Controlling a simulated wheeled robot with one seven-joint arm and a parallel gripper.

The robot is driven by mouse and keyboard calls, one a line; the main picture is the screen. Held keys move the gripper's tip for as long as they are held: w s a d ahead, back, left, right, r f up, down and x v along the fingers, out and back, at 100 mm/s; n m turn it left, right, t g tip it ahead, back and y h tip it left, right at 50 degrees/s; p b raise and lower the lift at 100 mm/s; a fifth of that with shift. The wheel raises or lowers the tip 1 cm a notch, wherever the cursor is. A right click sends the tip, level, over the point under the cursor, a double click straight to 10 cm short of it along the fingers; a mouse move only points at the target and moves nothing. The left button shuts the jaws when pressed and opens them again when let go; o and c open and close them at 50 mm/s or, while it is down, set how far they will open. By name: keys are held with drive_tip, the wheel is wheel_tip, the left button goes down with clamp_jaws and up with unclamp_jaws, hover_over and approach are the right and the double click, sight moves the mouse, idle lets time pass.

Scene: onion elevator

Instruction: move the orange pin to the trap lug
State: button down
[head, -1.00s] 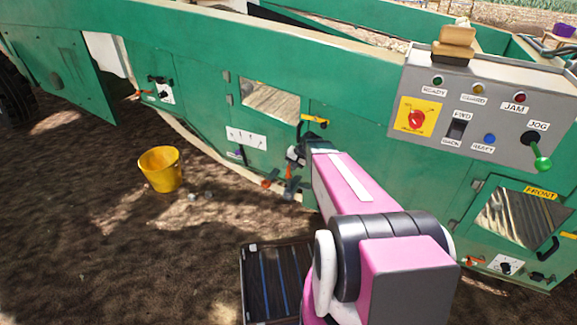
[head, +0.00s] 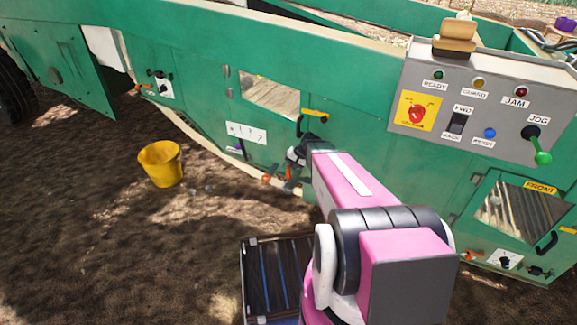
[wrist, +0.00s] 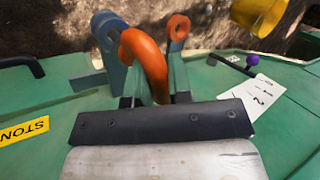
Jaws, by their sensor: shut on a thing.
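The orange pin (wrist: 147,58) shows as a thick curved orange loop in the wrist view. My gripper (wrist: 150,85) is shut on it, with the loop standing up between the blue-grey fingers. In the head view my gripper (head: 293,170) is low against the green machine side, below the yellow-topped handle, and largely hidden by its own wrist. A blue-grey piece with a hole (wrist: 108,24) stands beside the loop. I cannot tell which part is the trap lug.
A yellow bucket (head: 160,164) stands on the soil to the left. A white label plate (head: 246,132) and purple knob (head: 238,147) are near the gripper. A black handle (wrist: 22,62) and yellow sign (wrist: 22,131) are at the left in the wrist view. The control panel (head: 440,125) is at the right.

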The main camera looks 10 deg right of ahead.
drive_tip(key=shift+f, duration=1.85)
drive_tip(key=c, duration=1)
unclamp_jaws()
drive_tip(key=shift+o, duration=0.2)
drive_tip(key=v, duration=0.7)
drive_tip(key=shift+r, duration=0.25)
drive_tip(key=shift+s, duration=0.1)
